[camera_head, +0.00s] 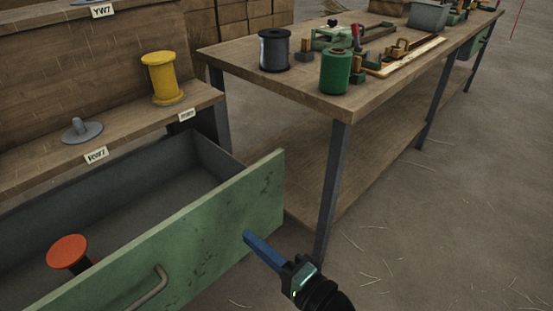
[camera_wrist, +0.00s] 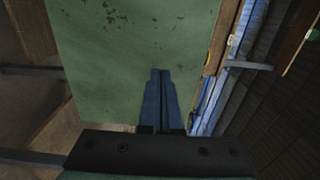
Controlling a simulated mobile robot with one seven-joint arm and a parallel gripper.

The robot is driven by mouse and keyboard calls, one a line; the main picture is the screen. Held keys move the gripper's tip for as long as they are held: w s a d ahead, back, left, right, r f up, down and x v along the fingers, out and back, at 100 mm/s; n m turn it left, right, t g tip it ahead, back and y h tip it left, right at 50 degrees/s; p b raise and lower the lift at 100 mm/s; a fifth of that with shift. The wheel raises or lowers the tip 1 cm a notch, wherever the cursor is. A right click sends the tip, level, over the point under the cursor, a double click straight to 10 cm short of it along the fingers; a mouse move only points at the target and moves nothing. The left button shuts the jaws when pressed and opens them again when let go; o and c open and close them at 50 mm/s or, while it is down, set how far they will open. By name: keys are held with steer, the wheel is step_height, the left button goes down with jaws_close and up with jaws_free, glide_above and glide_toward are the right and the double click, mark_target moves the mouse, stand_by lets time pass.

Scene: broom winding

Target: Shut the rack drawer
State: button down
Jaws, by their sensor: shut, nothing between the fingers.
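The rack drawer (camera_head: 215,220) is pulled open in the head view, with a worn green front and a grey metal inside. Its curved handle (camera_head: 150,288) is on the lower part of the front. A red-orange spool (camera_head: 67,251) is inside the drawer near the front. My gripper (camera_head: 248,236) is shut and empty, its blue fingers pointing at the right part of the green front. In the wrist view my gripper (camera_wrist: 160,72) lies over the green drawer front (camera_wrist: 120,50). I cannot tell whether the fingertips touch it.
The rack shelf (camera_head: 135,122) above the drawer carries a yellow spool (camera_head: 161,78) and a grey peg (camera_head: 81,131). A wooden workbench (camera_head: 300,82) with a black spool (camera_head: 274,50), a green spool (camera_head: 335,72) and tools stands right of the drawer. Floor at right is open, with scattered straw.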

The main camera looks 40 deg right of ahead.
mark_target(227, 218)
steer(key=shift+w+a+b, duration=0.1)
steer(key=shift+w+b, duration=0.25)
steer(key=shift+w, duration=2.2)
steer(key=shift+w, duration=0.1)
